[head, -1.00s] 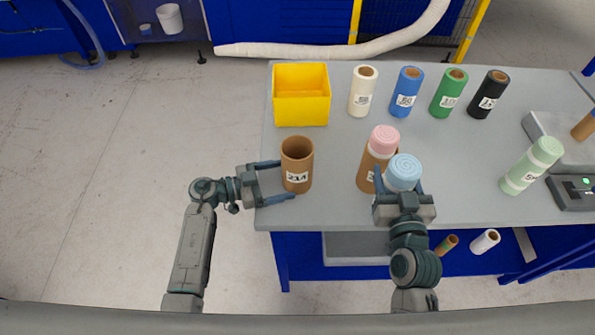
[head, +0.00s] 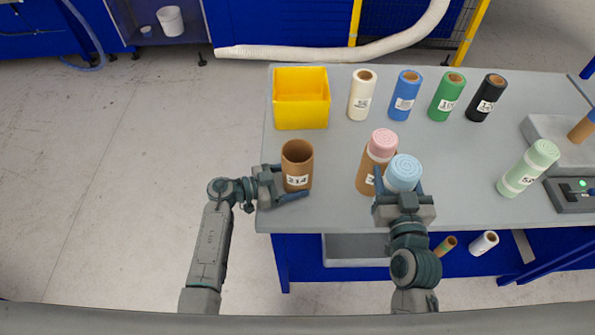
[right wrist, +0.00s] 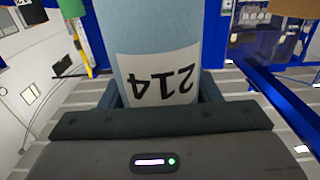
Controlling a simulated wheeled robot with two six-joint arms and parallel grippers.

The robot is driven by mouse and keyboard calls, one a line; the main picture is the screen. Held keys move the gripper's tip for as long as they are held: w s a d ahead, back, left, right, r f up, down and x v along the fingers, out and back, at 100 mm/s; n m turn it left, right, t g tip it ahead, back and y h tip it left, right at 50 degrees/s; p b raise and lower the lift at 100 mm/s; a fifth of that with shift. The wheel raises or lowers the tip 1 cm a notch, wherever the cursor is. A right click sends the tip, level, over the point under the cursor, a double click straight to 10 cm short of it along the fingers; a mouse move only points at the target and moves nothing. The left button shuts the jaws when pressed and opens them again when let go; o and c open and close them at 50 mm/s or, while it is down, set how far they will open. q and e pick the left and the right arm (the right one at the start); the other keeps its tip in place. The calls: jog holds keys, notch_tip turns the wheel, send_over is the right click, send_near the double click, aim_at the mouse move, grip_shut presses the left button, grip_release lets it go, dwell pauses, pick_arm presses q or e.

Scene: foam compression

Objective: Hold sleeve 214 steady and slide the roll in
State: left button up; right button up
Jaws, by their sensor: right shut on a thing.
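The brown cardboard sleeve labelled 214 (head: 298,163) stands upright on the table near its left edge, its top open. My left gripper (head: 283,182) is open, low at the sleeve, with one finger in front and the other partly hidden behind it. I cannot tell whether either touches. My right gripper (head: 400,188) is shut on a light blue foam roll (head: 404,170), to the right of the sleeve. In the right wrist view the roll (right wrist: 143,40) carries a label reading 214, upside down, between the fingers.
A brown sleeve (head: 369,178) with a pink roll (head: 383,143) stands just left of the blue one. A yellow bin (head: 302,122) and several labelled tubes stand at the back. A pale green roll in a clear sleeve (head: 528,168) is at right. Table between sleeve 214 and the pink roll is clear.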

pick_arm(q)
jog(key=o, duration=0.4)
jog(key=shift+a, duration=0.1)
jog(key=v, duration=1.2)
jog(key=shift+w, duration=0.1)
